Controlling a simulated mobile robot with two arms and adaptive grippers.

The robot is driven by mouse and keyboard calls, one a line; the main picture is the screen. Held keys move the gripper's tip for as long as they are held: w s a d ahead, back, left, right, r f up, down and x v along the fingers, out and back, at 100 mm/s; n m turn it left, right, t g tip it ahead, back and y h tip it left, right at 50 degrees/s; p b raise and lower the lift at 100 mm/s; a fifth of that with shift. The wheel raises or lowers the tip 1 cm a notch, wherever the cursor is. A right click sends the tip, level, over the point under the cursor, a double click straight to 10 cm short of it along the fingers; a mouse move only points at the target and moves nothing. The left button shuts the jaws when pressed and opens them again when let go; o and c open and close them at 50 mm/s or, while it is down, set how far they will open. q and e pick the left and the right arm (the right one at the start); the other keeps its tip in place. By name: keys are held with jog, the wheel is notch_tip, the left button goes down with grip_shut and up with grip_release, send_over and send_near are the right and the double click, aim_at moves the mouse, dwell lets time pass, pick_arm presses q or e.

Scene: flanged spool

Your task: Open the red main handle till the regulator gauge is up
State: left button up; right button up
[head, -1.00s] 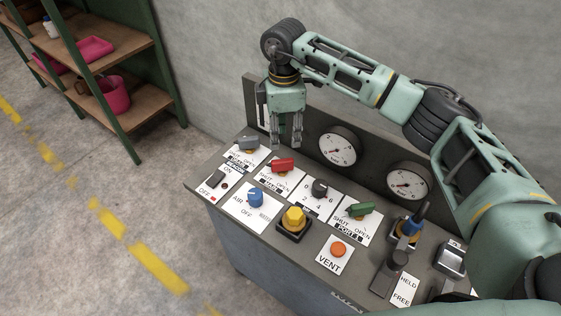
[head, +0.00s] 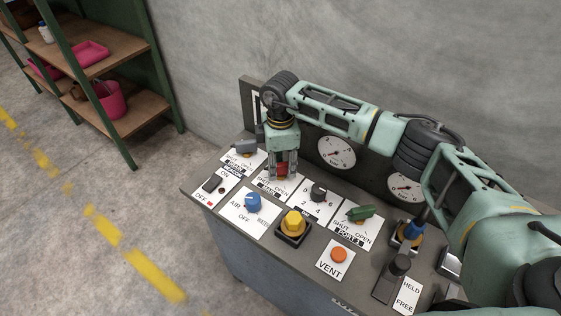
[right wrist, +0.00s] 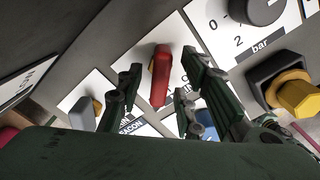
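The red handle (head: 283,169) sits on a white SHUT/OPEN label near the back left of the panel. My right gripper (head: 284,174) points down over it, with a finger on each side. In the right wrist view the red handle (right wrist: 160,76) lies between the spread fingers of my right gripper (right wrist: 160,90), with gaps showing beside it. Two round white gauges stand on the back plate, a left one (head: 337,152) and a right one (head: 405,187), partly behind my arm. I cannot tell which is the regulator gauge. My left gripper is not in view.
Close around are a grey handle (head: 244,146), a blue knob (head: 253,201), a black numbered knob (head: 318,192) and a green handle (head: 359,213). A yellow knob (head: 293,223) and an orange VENT button (head: 339,255) are nearer the front.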

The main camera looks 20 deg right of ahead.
jog(key=shift+f, duration=0.1)
grip_shut()
dwell(0.3)
